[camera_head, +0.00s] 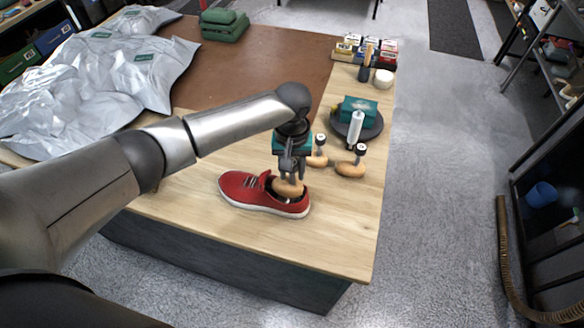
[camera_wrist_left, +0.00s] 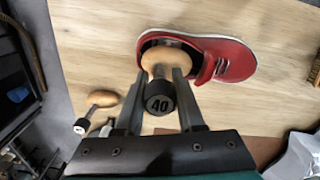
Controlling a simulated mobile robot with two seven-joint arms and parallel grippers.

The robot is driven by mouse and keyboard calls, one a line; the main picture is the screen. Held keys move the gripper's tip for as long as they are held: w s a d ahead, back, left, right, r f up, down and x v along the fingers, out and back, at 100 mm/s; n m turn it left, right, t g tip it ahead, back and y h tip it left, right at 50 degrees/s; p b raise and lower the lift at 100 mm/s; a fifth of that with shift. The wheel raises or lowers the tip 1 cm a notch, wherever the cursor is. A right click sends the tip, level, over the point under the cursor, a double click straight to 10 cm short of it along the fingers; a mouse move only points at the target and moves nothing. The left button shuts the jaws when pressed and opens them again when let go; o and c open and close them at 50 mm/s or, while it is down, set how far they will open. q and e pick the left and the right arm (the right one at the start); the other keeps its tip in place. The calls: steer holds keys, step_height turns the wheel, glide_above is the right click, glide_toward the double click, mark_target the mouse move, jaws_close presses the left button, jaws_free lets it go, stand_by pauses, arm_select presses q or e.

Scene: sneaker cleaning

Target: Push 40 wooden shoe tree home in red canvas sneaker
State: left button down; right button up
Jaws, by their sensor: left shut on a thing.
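The red canvas sneaker (camera_head: 256,197) with a white sole lies on the wooden table, its toe to the left in the head view. It also shows in the left wrist view (camera_wrist_left: 234,58). The wooden shoe tree marked 40 (camera_head: 287,188) sits partly in the sneaker's opening; its black knob with the number faces the left wrist camera (camera_wrist_left: 159,97). My left gripper (camera_head: 291,172) is above the sneaker's heel end, shut on the shoe tree's neck. How deep the tree sits is hidden inside the shoe. My right gripper is not in view.
Two other wooden shoe trees (camera_head: 351,169) (camera_head: 317,159) lie right of the gripper. A dark round tray (camera_head: 372,130) with a teal box and a white bottle stands behind them. A silver bag (camera_head: 110,70) covers the back left. The table's front is clear.

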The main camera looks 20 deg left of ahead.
mark_target(292, 183)
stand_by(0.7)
arm_select(q)
steer(key=shift+p, duration=0.5)
steer(key=shift+f+b, duration=1.55)
steer(key=shift+f, duration=1.5)
steer(key=shift+c, duration=2.2)
jaws_free()
step_height(292, 183, up, 15)
steer(key=shift+r+p, duration=0.15)
steer(key=shift+p, duration=0.2)
